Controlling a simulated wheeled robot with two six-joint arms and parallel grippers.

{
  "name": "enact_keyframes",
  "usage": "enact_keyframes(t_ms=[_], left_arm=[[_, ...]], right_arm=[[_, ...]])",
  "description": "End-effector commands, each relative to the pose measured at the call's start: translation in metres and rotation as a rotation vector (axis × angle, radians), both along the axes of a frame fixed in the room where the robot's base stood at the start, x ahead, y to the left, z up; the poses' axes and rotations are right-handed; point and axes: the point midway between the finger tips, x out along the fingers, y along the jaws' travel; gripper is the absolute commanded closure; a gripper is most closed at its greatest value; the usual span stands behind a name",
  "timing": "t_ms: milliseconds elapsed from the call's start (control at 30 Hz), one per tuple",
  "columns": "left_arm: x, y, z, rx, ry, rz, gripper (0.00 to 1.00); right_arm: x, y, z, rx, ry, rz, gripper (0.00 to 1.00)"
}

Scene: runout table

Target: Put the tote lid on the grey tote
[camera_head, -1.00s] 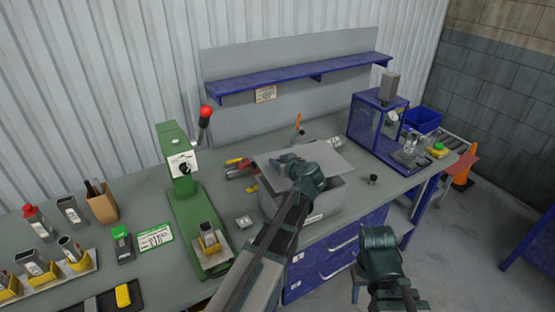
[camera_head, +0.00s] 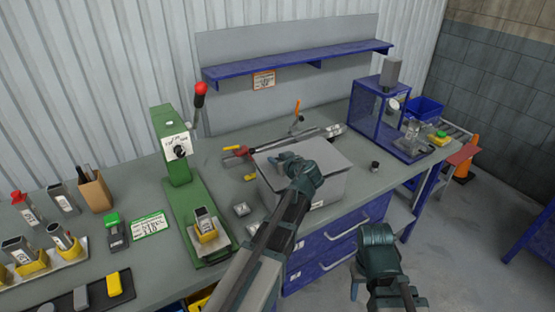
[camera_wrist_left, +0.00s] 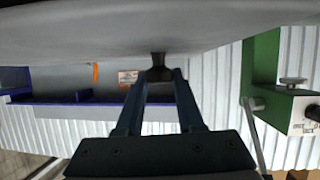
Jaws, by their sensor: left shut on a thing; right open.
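The grey tote (camera_head: 332,188) stands on the bench near its front edge, in the middle of the head view. The flat grey tote lid (camera_head: 330,153) lies over its top, roughly lined up with the rim; my arm hides part of it, and I cannot tell if it is fully seated. My left gripper (camera_head: 288,162) is shut on the lid's knob. In the left wrist view the dark knob (camera_wrist_left: 158,70) is between the fingertips, with the lid (camera_wrist_left: 160,30) across the top. My right gripper (camera_head: 357,280) is open and empty, low in front of the bench.
A green press (camera_head: 182,180) with a red-tipped lever stands left of the tote. Tools (camera_head: 238,151) lie behind the tote. A blue-framed machine (camera_head: 375,118) stands to the right. A small black cup (camera_head: 375,165) stands on clear bench right of the tote.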

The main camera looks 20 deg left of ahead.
Motion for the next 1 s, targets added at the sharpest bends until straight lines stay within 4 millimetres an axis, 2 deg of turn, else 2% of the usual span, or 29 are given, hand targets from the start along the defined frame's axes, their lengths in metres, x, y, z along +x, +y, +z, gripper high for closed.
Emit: enact_keyframes(t_ms=[1000], left_arm=[[0.0000, -0.0001, -0.0114, 0.000, 0.000, 0.000, 1.00]], right_arm=[[0.0000, 0.0000, -0.0115, 0.000, 0.000, 0.000, 0.50]])
